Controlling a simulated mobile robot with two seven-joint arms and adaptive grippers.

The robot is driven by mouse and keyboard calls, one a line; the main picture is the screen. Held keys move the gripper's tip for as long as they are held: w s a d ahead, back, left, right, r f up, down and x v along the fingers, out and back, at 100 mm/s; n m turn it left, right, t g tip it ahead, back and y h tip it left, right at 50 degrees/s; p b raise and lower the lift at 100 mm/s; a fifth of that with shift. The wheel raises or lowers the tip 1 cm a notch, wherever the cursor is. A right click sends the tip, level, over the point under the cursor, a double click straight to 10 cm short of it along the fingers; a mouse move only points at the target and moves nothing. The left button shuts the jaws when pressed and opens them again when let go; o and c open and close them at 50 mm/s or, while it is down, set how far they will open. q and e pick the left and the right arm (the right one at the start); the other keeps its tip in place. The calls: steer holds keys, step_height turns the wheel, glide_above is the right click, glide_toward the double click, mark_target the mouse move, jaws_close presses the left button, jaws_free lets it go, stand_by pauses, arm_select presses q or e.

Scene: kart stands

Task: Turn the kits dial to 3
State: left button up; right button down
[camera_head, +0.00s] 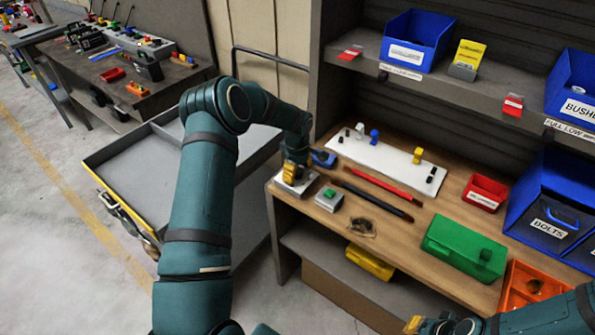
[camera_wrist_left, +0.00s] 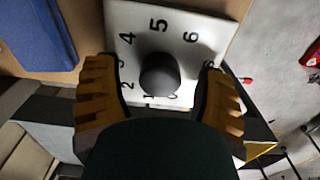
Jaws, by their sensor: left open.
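The kits dial is a white plate with black numerals around a dark round knob (camera_wrist_left: 160,75), seen in the left wrist view. The 4, 5 and 6 read clearly; the lower numerals are partly covered by my gripper, and I cannot make out the 3. No pointer mark on the knob is legible. My left gripper (camera_wrist_left: 157,88) is open, its yellow-brown fingers on either side of the knob and apart from it. In the head view the dial plate (camera_head: 296,187) sits at the bench's left front corner under my left gripper (camera_head: 291,172). My right gripper (camera_head: 414,325) is at the bottom edge, mostly cut off.
Beside the dial is a small box with a green button (camera_head: 330,194). Red (camera_head: 383,178) and dark (camera_head: 372,200) rods, a green case (camera_head: 463,248) and a red bin (camera_head: 485,192) lie on the bench. A grey tray cart (camera_head: 135,165) stands left.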

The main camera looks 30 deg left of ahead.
arm_select(q)
jaws_close()
